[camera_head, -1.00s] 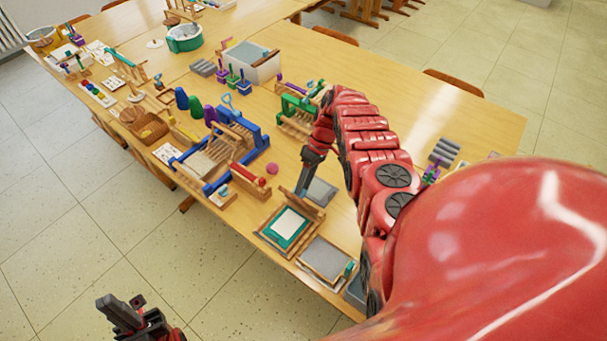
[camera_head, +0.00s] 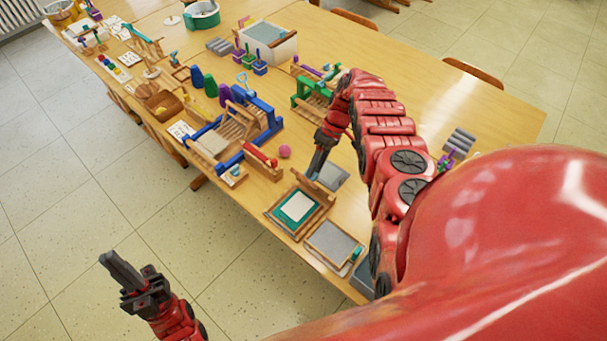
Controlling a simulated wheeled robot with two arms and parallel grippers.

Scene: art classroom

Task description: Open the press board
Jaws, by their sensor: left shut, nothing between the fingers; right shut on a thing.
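The press board (camera_head: 271,213) is a wooden frame near the table's front edge, with a teal sheet and white paper (camera_head: 299,207) lying face up in it. Its wooden lid (camera_head: 322,197) stands tilted up along the back side, so the inside shows. My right gripper (camera_head: 314,175) reaches down at the lid's upper edge and is shut on the lid; the fingertips are small and partly hidden. My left gripper (camera_head: 106,260) is shut and empty over the floor, at lower left, well away from the table.
A grey flat screen (camera_head: 332,244) lies just right of the press board. A blue wooden press (camera_head: 262,130) and a pink ball (camera_head: 285,151) lie to its left. The table's right side (camera_head: 480,100) is mostly clear.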

